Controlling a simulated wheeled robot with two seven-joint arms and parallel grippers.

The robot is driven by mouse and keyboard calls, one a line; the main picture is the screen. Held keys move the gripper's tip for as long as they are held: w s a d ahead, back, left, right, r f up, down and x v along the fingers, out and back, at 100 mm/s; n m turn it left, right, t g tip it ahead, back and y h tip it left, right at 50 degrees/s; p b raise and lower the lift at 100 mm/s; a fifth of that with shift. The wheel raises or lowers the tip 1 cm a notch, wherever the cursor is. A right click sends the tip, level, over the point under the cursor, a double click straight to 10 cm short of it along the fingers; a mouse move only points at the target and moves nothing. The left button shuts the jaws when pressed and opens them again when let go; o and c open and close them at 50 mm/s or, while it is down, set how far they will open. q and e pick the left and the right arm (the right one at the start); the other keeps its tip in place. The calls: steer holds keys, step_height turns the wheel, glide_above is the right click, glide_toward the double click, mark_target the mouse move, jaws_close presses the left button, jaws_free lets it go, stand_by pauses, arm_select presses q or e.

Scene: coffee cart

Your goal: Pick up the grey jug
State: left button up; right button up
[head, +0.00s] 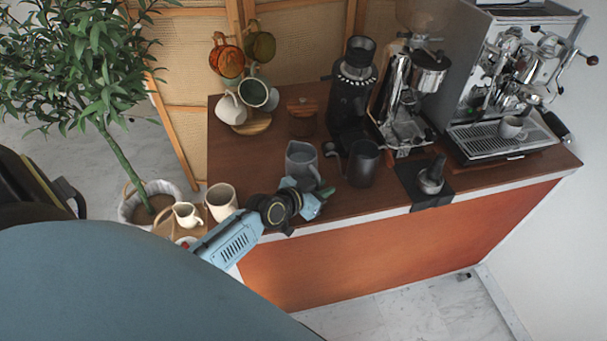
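A grey jug (301,158) stands upright on the brown counter, left of the middle. A darker, near-black jug (363,165) stands to its right. My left gripper (316,197) is at the counter's front edge, just in front of the grey jug, and overlaps its lower part in the picture. I cannot tell whether it touches the jug or how far its fingers are apart. My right gripper is not in view.
A black grinder (352,105), a second grinder (404,95) and an espresso machine (500,85) stand behind and right. A tamper (431,177) sits on a black mat near the front edge. A mug tree (250,122) and wooden canister (302,117) stand behind. Cups (221,200) are left.

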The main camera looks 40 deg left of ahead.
arm_select(q)
jaws_close()
